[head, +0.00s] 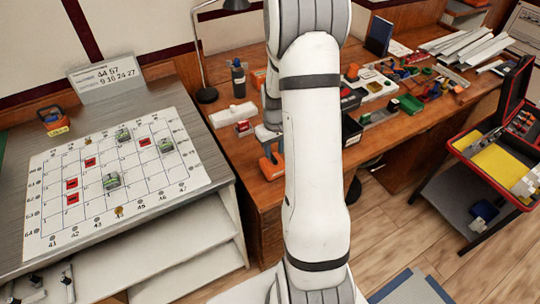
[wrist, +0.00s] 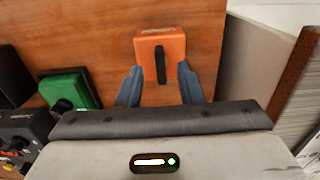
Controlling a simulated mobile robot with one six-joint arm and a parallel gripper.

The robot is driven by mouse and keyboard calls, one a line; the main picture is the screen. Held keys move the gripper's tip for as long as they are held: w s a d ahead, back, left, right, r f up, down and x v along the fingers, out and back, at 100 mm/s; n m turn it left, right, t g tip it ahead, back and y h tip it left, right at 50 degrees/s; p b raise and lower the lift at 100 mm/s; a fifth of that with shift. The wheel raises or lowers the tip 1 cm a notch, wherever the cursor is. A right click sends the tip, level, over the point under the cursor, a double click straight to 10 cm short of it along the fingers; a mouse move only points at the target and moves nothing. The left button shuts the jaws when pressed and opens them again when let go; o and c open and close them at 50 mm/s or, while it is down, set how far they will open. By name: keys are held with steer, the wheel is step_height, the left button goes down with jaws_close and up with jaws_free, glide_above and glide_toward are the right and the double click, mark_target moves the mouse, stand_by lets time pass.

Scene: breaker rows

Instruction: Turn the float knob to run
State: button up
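An orange box (wrist: 172,42) with an upright black knob (wrist: 161,64) on its face is in the wrist view. No label can be read, so I cannot tell whether this is the float knob or where run lies. My gripper (wrist: 158,75) is open, its two blue-grey fingers apart near the box's lower left and lower right; contact is unclear. The knob lies between the fingertips, with nothing gripped. In the head view, an orange block (head: 271,168) is beneath my wrist, partly hidden by my arm.
A green box (wrist: 68,90) with a black knob and a dark box (wrist: 20,130) with knobs stand left in the wrist view.

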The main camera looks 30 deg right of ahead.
mark_target(274, 158)
steer(key=shift+f, duration=1.65)
